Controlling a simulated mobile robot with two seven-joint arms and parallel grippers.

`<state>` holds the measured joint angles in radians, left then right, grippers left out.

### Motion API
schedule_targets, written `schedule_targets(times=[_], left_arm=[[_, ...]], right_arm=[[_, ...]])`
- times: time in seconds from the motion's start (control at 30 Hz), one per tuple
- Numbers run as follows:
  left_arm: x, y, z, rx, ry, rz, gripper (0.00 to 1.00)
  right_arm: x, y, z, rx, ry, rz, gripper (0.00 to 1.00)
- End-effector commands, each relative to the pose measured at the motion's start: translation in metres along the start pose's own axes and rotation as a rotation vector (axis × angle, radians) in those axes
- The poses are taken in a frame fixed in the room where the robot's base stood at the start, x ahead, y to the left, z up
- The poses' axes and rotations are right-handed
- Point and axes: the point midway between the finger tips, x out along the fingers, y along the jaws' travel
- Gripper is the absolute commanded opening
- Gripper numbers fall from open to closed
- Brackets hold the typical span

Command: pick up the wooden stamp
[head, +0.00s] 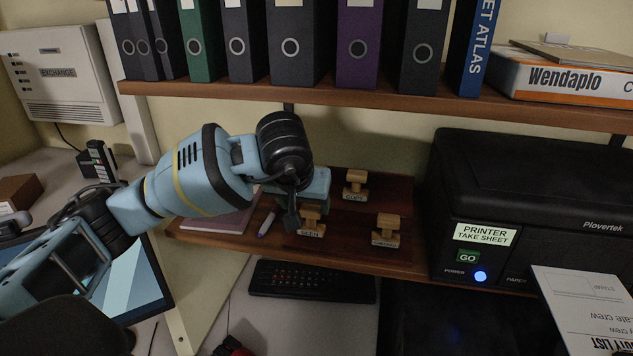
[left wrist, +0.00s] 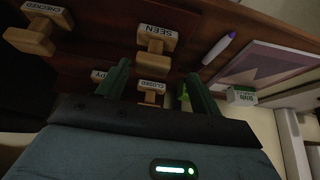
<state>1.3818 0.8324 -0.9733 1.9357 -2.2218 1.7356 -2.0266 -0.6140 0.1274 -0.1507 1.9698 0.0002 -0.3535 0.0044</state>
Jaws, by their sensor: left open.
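Several wooden stamps stand on the brown wooden shelf (head: 345,256). The SEEN stamp (head: 311,222) is right beside my left gripper (head: 293,212) in the head view. The COPY stamp (head: 355,185) stands further back and the CHECKED stamp (head: 386,230) to the right. In the left wrist view my left gripper (left wrist: 157,84) is open, with a stamp labelled CLOSED (left wrist: 152,91) showing between its two fingers. The SEEN stamp (left wrist: 155,44) and CHECKED stamp (left wrist: 38,30) also show there. The wrist hides part of the shelf in the head view. My right gripper is not in view.
A pen (head: 267,222) and a purple notebook (head: 222,219) lie left of the stamps. The black printer (head: 530,190) stands close on the right. A shelf (head: 370,98) with binders runs above. A keyboard (head: 312,279) lies below.

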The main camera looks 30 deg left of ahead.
Motion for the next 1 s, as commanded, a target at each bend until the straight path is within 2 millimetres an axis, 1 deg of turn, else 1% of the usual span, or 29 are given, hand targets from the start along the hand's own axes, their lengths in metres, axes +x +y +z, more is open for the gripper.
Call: schedule_targets(times=[0.03,0.1,0.4,0.53,0.83,1.0], left_arm=[[0.004,0.0,-0.008,-0.004,0.001,0.0,0.65],[0.009,0.001,-0.017,-0.004,0.0,0.001,0.65],[0.029,0.0,-0.051,-0.002,-0.001,0.001,0.65],[0.033,0.001,-0.058,-0.001,0.0,0.002,0.65],[0.036,0.0,-0.063,-0.002,0.0,0.001,0.65],[0.045,0.001,-0.078,-0.004,0.0,0.001,0.65]], right_arm=[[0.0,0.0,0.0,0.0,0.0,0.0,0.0],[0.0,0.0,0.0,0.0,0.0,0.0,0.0],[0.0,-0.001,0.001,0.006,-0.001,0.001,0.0],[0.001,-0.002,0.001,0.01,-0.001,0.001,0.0],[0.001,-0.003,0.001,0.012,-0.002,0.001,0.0],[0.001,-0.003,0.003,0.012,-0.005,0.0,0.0]])
